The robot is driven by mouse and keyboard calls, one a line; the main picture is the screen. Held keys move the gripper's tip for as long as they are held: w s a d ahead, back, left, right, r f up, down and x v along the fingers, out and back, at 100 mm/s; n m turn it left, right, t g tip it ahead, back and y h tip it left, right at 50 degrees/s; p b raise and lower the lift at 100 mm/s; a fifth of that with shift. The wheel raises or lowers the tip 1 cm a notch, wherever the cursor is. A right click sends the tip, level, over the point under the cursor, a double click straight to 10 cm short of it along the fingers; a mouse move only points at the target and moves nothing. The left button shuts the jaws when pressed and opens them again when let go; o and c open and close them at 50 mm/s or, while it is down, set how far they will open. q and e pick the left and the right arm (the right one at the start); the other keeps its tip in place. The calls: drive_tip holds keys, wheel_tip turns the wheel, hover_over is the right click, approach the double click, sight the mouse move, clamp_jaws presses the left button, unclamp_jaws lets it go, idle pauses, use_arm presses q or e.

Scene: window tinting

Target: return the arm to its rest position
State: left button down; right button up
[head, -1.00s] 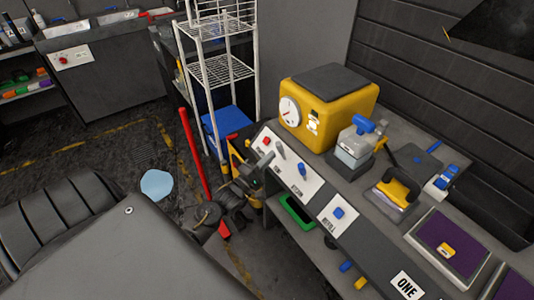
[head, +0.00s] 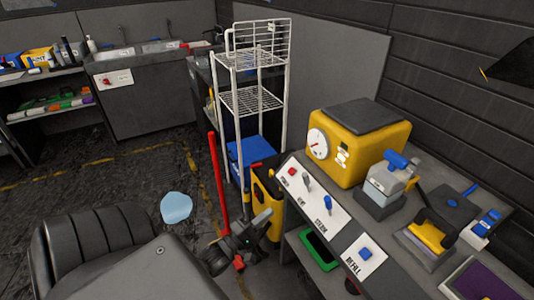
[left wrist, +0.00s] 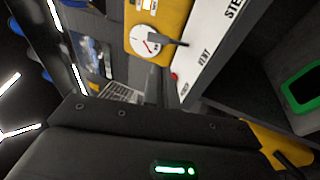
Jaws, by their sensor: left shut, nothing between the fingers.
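My left gripper (head: 264,216) is at the lower middle of the head view, left of the control panel (head: 325,213) and apart from it. It is shut with nothing held, and its fingers point up and right. My right gripper is not in view.
A yellow machine (head: 345,158), a small sprayer-like tool (head: 390,180) and a yellow-black tool (head: 428,234) stand on the bench. A white wire rack (head: 253,100), a red pole (head: 217,185) and a yellow bin (head: 267,192) stand nearby. A light-blue patch (head: 175,207) lies on open floor.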

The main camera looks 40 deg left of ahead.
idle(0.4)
use_arm(q)
drive_tip(key=s+f+m+g+y, duration=0.1)
drive_tip(key=s+f+m+g, duration=0.25)
drive_tip(key=f, duration=0.75)
drive_tip(key=s+d+f+m+g+y, duration=0.1)
drive_tip(key=s+f+m+g, duration=0.3)
drive_tip(key=f, duration=0.6)
drive_tip(key=s+f+m+g+y, duration=0.1)
drive_tip(key=s+f+m+g, duration=0.3)
drive_tip(key=f, duration=0.7)
drive_tip(key=s+d+f+m+g, duration=0.4)
drive_tip(key=s+f, duration=0.4)
drive_tip(key=s, duration=0.4)
drive_tip(key=s+d+f+m+g, duration=0.4)
drive_tip(key=s+f, duration=0.5)
drive_tip(key=s, duration=0.3)
drive_tip(key=shift+d+h, duration=0.4)
drive_tip(key=shift+d, duration=0.3)
drive_tip(key=shift+s, duration=0.1)
